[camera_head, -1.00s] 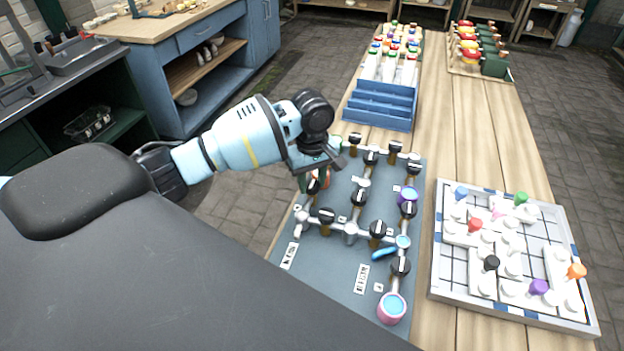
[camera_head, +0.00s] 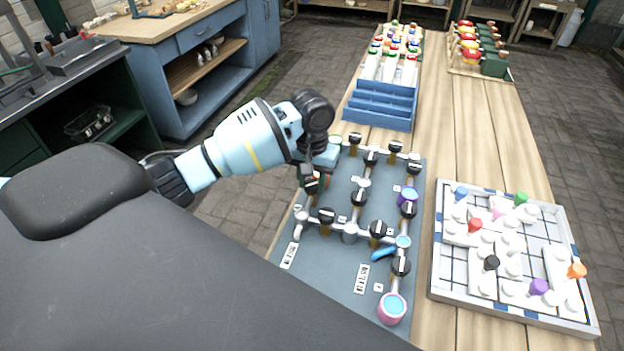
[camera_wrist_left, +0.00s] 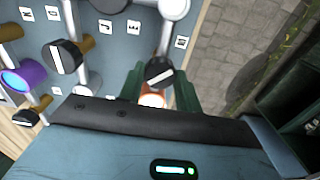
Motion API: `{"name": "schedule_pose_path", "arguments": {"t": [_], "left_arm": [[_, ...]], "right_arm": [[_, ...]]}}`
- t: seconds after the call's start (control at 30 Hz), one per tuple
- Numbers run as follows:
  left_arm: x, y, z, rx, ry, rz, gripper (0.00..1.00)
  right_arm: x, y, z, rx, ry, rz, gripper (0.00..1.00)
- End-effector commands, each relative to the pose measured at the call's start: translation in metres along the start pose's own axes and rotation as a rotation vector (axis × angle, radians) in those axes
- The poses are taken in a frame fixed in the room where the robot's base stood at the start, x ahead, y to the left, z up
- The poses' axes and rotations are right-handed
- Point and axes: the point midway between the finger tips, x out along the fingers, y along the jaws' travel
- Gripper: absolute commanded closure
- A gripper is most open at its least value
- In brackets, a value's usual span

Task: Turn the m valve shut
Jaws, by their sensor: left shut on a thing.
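A grey-blue pipe board (camera_head: 338,255) lies on the table and carries several valves with black knobs and a white stripe on each. My left gripper (camera_head: 313,182) is at the valve on the board's left edge. In the left wrist view, its green fingers (camera_wrist_left: 160,88) stand on both sides of that valve's black knob (camera_wrist_left: 159,71), shut on it. The small labels are too blurred to read, so I cannot tell which valve is m. My right gripper is not in view.
Neighbouring valve knobs (camera_head: 326,216) stand close by on the board. A blue rack (camera_head: 380,105) with bottles stands behind it. A white tray (camera_head: 436,285) with coloured pegs lies to the right. Bare wooden tabletop (camera_head: 490,130) shows behind the tray.

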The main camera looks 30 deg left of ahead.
Motion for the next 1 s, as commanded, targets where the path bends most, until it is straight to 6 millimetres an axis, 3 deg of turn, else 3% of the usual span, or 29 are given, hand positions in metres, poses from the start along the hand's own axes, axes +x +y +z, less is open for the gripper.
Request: {"name": "schedule_pose_path", "arguments": {"t": [0.6,1.0], "left_arm": [[-0.0016,-0.0001,-0.0008,0.552,0.004,0.001,0.89],[-0.0017,0.0000,-0.0009,0.741,0.004,0.000,0.89]], "right_arm": [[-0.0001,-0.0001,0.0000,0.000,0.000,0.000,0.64],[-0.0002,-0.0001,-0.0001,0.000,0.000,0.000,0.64]]}}
